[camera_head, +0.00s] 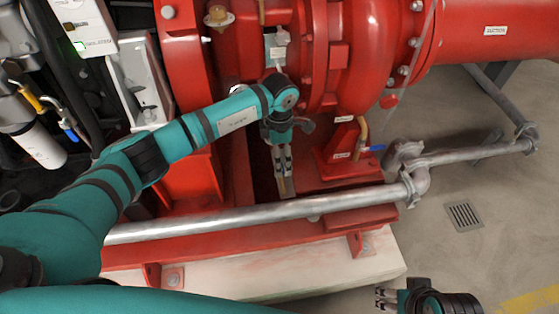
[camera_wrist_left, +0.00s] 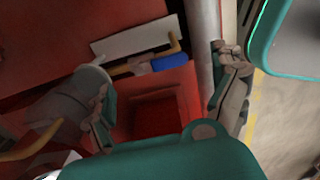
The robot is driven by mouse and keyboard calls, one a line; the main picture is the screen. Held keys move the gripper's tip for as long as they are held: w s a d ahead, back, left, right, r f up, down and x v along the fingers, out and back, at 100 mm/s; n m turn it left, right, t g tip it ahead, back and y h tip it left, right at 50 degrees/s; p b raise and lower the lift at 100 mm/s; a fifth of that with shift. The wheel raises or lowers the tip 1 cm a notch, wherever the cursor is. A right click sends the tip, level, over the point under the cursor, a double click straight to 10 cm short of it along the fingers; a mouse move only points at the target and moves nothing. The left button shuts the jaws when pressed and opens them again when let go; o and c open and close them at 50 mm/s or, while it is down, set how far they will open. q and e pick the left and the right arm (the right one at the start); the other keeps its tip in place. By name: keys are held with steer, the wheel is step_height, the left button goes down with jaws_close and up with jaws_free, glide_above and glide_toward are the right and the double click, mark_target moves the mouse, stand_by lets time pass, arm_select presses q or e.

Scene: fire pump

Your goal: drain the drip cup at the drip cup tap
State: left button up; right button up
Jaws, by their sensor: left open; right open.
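A small tap with a blue handle (camera_head: 377,148) and a brass-coloured pipe stands on the red frame, right of my left gripper. The blue handle (camera_wrist_left: 170,62) also shows in the left wrist view, beyond the fingers and apart from them. My left gripper (camera_head: 284,184) is open and empty, pointing down over the red base. Its two fingers (camera_wrist_left: 161,75) are spread wide in the left wrist view. A square red recess (camera_wrist_left: 158,112) lies between and below them; I cannot tell whether it is the drip cup. My right gripper (camera_head: 384,298) is open at the bottom edge.
A grey metal pipe (camera_head: 270,218) runs along the front of the red frame. The red pump casing (camera_head: 345,55) stands behind. A second blue tap handle (camera_head: 70,131) is at the left. Open floor with a drain grate (camera_head: 464,215) lies right.

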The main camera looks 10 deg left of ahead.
arm_select(q)
steer(key=shift+f, duration=1.45)
steer(key=shift+c, duration=0.2)
steer(key=c, duration=1.2)
